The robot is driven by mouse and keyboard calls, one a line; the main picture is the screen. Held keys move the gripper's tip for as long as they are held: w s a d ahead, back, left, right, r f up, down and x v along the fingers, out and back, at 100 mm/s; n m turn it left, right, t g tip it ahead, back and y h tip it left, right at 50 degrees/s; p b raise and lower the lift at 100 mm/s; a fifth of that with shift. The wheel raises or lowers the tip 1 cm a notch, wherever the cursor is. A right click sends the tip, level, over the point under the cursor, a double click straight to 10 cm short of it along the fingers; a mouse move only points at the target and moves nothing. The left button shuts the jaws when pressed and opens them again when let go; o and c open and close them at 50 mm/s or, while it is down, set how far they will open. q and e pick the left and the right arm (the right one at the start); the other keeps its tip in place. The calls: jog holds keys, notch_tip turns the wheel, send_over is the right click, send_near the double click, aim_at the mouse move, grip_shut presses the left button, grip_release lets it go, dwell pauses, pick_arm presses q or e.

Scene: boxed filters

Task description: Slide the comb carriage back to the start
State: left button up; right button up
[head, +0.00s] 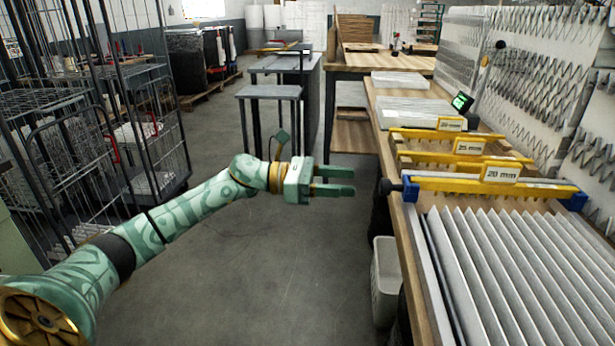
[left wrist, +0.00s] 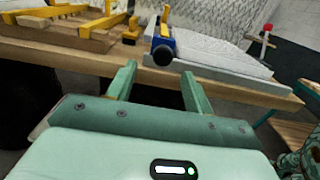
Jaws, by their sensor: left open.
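The comb carriage (head: 440,184) is a yellow bar labelled "20 mm" with blue ends. It spans the bench at the far end of a white pleated filter (head: 520,260). A black knob (head: 385,186) sticks out from its left end over the bench edge. My left gripper (head: 345,181) is open and empty, left of the knob and apart from it, with its fingers pointing toward it. In the left wrist view the knob (left wrist: 163,54) and blue end (left wrist: 166,37) show just beyond the gap between the fingers (left wrist: 159,68). My right gripper is not in view.
More yellow combs (head: 465,144) lie on the wooden bench (head: 412,258) beyond the carriage. A small green-lit display (head: 462,102) stands behind them. A white bin (head: 385,285) is on the floor beside the bench. Wire carts (head: 90,150) stand at left; the floor between is clear.

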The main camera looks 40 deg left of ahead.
pick_arm(q)
jog(key=v, duration=0.7)
jog(key=shift+s+a+p, duration=0.2)
jog(key=shift+a+p, duration=0.1)
jog(key=shift+a, duration=0.05)
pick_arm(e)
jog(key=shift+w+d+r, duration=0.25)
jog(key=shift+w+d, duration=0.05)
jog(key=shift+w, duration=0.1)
